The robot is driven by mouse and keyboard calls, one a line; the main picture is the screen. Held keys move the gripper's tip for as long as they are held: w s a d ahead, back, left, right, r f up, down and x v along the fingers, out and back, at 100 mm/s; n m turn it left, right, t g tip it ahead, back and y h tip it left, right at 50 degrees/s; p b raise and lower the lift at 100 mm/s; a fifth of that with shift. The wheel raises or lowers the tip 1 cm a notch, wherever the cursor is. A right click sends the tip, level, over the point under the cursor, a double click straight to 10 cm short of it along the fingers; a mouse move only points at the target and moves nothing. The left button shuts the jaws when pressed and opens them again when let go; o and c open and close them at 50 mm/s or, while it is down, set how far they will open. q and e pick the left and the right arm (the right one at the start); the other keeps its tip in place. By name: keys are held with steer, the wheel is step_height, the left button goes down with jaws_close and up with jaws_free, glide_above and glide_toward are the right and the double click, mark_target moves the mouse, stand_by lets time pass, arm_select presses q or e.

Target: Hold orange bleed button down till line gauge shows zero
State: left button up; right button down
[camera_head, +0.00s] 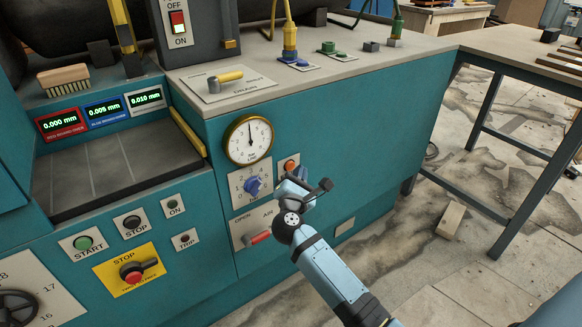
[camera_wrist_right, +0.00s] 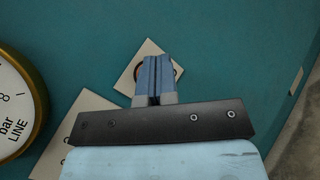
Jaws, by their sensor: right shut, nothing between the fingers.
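The orange bleed button (camera_head: 290,165) sits on a pale plate on the teal machine front, just right of the line gauge. My right gripper (camera_head: 301,174) is shut and empty, with its fingers at the button. In the right wrist view its closed fingertips (camera_wrist_right: 158,62) lie over the button's plate (camera_wrist_right: 150,48) and hide most of the button. I cannot tell whether they touch or press it. The line gauge (camera_head: 248,139) has a brass rim, and its needle points nearly straight up; the numbers are too small to read. Its edge (camera_wrist_right: 17,110) shows in the right wrist view. My left gripper is not in view.
A blue selector knob (camera_head: 252,186) is below the gauge, and a red-handled air lever (camera_head: 258,237) is lower down. A yellow-handled drain lever (camera_head: 225,79) is on the top. Start and stop buttons are at the left. A workbench (camera_head: 520,46) stands to the right.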

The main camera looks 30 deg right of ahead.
steer(key=shift+w, duration=0.15)
stand_by(0.4)
steer(key=shift+w, duration=0.3)
steer(key=shift+w+b, duration=0.4)
steer(key=shift+b, duration=0.1)
stand_by(0.5)
steer(key=shift+s, duration=0.1)
stand_by(1.5)
steer(key=shift+s, duration=0.75)
steer(key=shift+s, duration=0.1)
steer(key=s, duration=0.4)
steer(key=shift+s+d+f+p, duration=0.1)
steer(key=shift+s+d+p, duration=0.1)
steer(key=shift+s+p, duration=0.2)
